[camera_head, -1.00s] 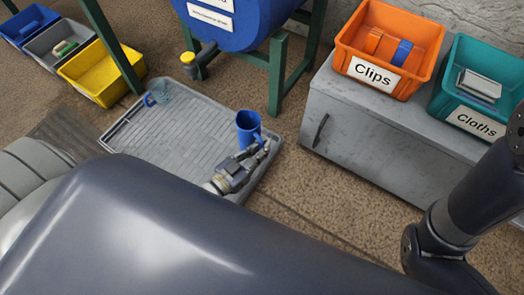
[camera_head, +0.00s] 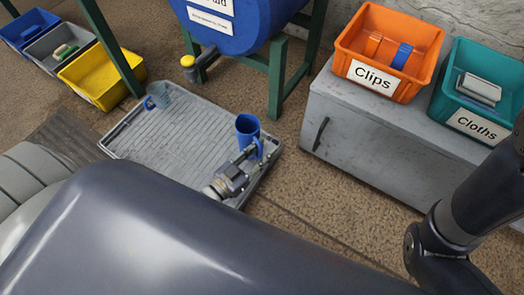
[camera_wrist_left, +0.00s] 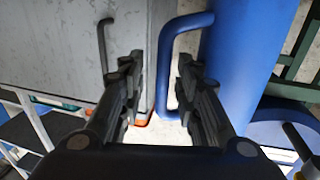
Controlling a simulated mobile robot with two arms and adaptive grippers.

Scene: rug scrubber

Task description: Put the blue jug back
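The blue jug (camera_head: 248,128) appears upright at the right end of the grey ribbed tray (camera_head: 190,128). My left gripper (camera_head: 254,156) is at its handle, on the near side. In the left wrist view, the jug (camera_wrist_left: 238,50) is at the right, and its handle reaches in between my two open fingers (camera_wrist_left: 160,85). The fingers stand apart, with gaps beside the handle's outer bar. The jug's base is hidden in the head view, so I cannot tell whether it touches the tray. My right gripper is out of view.
A blue drum (camera_head: 230,25) with a yellow-capped tap (camera_head: 187,61) is behind. A grey cabinet (camera_head: 385,130) carries the orange Clips bin (camera_head: 352,40) and teal Cloths bin (camera_head: 450,88). A yellow bin (camera_head: 100,80) stands left.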

